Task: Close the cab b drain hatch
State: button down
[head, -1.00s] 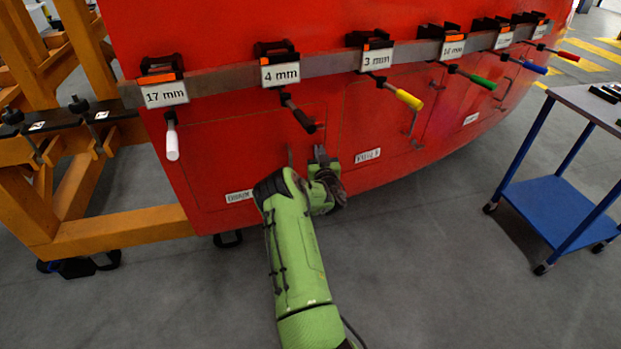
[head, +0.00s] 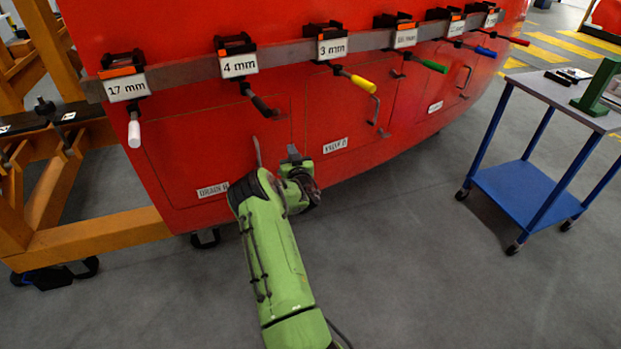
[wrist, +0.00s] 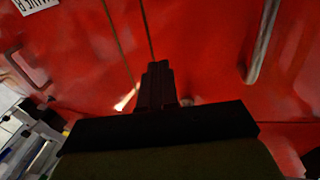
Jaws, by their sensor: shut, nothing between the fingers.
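The drain hatch (head: 200,160) is a red panel low on the red nosecone, with a label (head: 213,190) that appears to read "DRAIN B". It looks nearly flush with the surrounding shell; whether it is fully closed I cannot tell. A thin grey handle (head: 257,151) stands near its right side, and a grey bar handle (wrist: 263,42) shows in the wrist view. My gripper (head: 292,153) is at the hatch's right edge, close to the red surface. In the wrist view its fingers (wrist: 158,82) are shut and empty, beside dark panel seams. Contact is unclear.
A grey rail (head: 190,75) with clamps and labels, including 17 mm, 4 mm and 3 mm, runs above the hatches. Clamp handles hang below it. An orange frame (head: 95,240) stands left. A blue cart (head: 530,190) stands right. The floor between is clear.

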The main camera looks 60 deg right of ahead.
jog(key=s+d+p+v, duration=0.1)
jog(key=v, duration=0.7)
jog(key=shift+s+f+p, duration=0.15)
jog(key=shift+s+p, duration=0.25)
jog(key=shift+s, duration=0.05)
jog(key=shift+a, duration=0.1)
